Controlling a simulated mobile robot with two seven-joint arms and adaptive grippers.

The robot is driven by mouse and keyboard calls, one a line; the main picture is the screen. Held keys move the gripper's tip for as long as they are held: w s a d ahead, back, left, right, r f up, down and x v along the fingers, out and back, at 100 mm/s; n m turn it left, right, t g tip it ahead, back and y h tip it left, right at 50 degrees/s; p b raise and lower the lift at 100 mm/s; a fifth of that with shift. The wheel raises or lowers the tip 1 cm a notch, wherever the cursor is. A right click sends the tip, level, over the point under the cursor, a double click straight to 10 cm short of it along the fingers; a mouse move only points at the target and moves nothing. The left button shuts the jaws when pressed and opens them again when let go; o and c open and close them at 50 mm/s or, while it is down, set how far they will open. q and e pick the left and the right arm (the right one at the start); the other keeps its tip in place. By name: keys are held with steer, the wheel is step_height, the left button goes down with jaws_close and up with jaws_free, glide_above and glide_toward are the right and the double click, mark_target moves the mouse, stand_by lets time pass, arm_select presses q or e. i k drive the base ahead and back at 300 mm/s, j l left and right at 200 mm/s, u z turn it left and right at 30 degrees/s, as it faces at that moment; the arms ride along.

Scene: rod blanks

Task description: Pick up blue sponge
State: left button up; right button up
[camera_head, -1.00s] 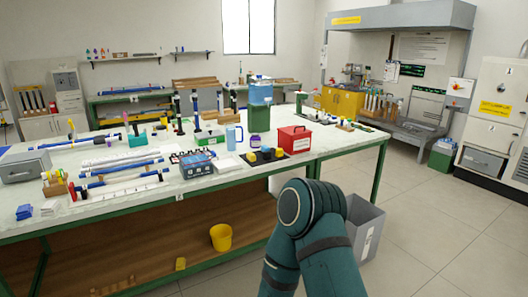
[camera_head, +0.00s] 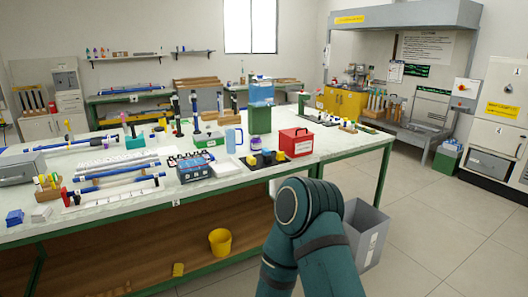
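A small blue block-like stack (camera_head: 14,217) lies at the front left corner of the white-topped workbench (camera_head: 110,205). It may be the blue sponge, but it is too small to tell for sure. A similar whitish stack (camera_head: 41,213) lies just right of it. A teal arm of mine rises from the bottom edge, right of the middle, and shows only a bent joint and links. Neither gripper is in view.
The bench holds a blue-grey case (camera_head: 193,168), a blue jug (camera_head: 234,139), a red box (camera_head: 296,142) and rods on racks. A yellow bucket (camera_head: 220,242) stands on the lower shelf. A grey bin (camera_head: 366,232) stands beside the bench. Open floor lies at right.

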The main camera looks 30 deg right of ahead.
mark_target(265, 151)
steer(key=i+l, duration=0.25)
steer(key=i+l+u, duration=0.1)
steer(key=i+l, duration=0.15)
steer(key=l, duration=0.2)
steer(key=i+l+u, duration=0.1)
steer(key=i+l, duration=0.15)
steer(key=l, duration=0.15)
steer(key=i+l, duration=0.25)
steer(key=l, duration=0.15)
steer(key=i+l+u, duration=0.1)
steer(key=l, duration=0.25)
steer(key=i+l, duration=0.35)
steer(key=i+l+u, duration=0.15)
steer(key=l, duration=0.35)
steer(key=i, duration=0.05)
